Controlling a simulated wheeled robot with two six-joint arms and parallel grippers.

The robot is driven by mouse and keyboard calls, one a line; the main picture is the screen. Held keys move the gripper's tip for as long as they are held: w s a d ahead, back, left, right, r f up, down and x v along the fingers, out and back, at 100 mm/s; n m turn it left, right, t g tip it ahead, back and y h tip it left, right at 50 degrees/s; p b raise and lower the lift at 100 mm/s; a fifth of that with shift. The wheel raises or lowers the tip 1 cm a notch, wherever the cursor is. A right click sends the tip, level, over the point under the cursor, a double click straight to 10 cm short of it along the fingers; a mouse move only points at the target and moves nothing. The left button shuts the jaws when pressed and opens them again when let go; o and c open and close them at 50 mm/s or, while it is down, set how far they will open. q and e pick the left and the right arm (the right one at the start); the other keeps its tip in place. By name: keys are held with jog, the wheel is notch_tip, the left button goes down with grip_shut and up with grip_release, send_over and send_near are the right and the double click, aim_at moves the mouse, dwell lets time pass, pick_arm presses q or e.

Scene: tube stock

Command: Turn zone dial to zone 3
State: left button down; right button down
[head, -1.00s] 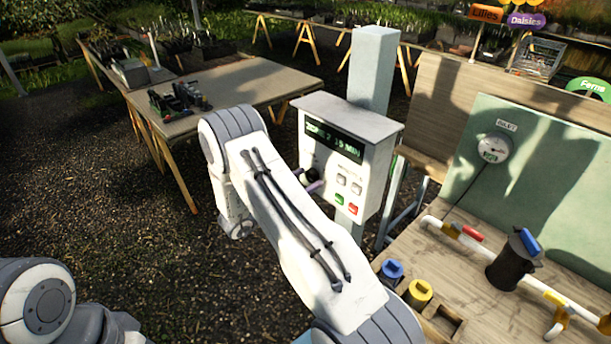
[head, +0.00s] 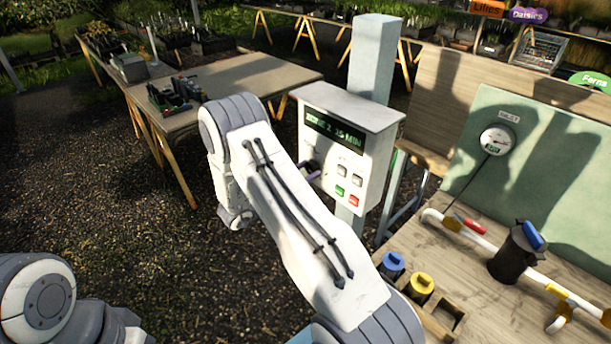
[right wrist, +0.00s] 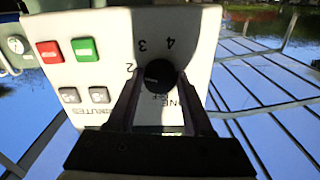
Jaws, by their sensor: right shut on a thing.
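The control box (head: 347,150) hangs on a pale post, with a display (head: 335,134) that seems to read zone 2, 15 min. In the right wrist view the black zone dial (right wrist: 158,75) sits on the box's white face, with the numbers 2, 3 and 4 printed around it. A small light mark on the dial shows on the side toward the 2. My right gripper (right wrist: 157,92) is shut on the dial, one finger on each side. In the head view my right gripper (head: 309,172) is mostly hidden behind my arm. My left gripper is out of view.
Green (right wrist: 85,49) and red (right wrist: 49,52) buttons and two grey buttons sit beside the dial. A wooden bench (head: 470,275) at right holds white pipes, a dark canister (head: 508,262) and blue and yellow caps. A table (head: 240,85) stands behind.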

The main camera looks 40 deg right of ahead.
jog(key=m+b, duration=0.2)
jog(key=b, duration=0.1)
jog(key=m+b, duration=0.2)
jog(key=b, duration=0.2)
jog(key=m+b, duration=0.3)
jog(key=shift+f, duration=0.25)
jog(key=shift+r+m+b, duration=0.2)
jog(key=shift+m+b, duration=0.6)
jog(key=shift+b, duration=0.45)
jog(key=shift+c, duration=1.5)
grip_release()
jog(key=a+b, duration=0.3)
jog(key=a, duration=0.7)
jog(key=shift+s+a, duration=0.25)
jog(key=shift+s, duration=0.1)
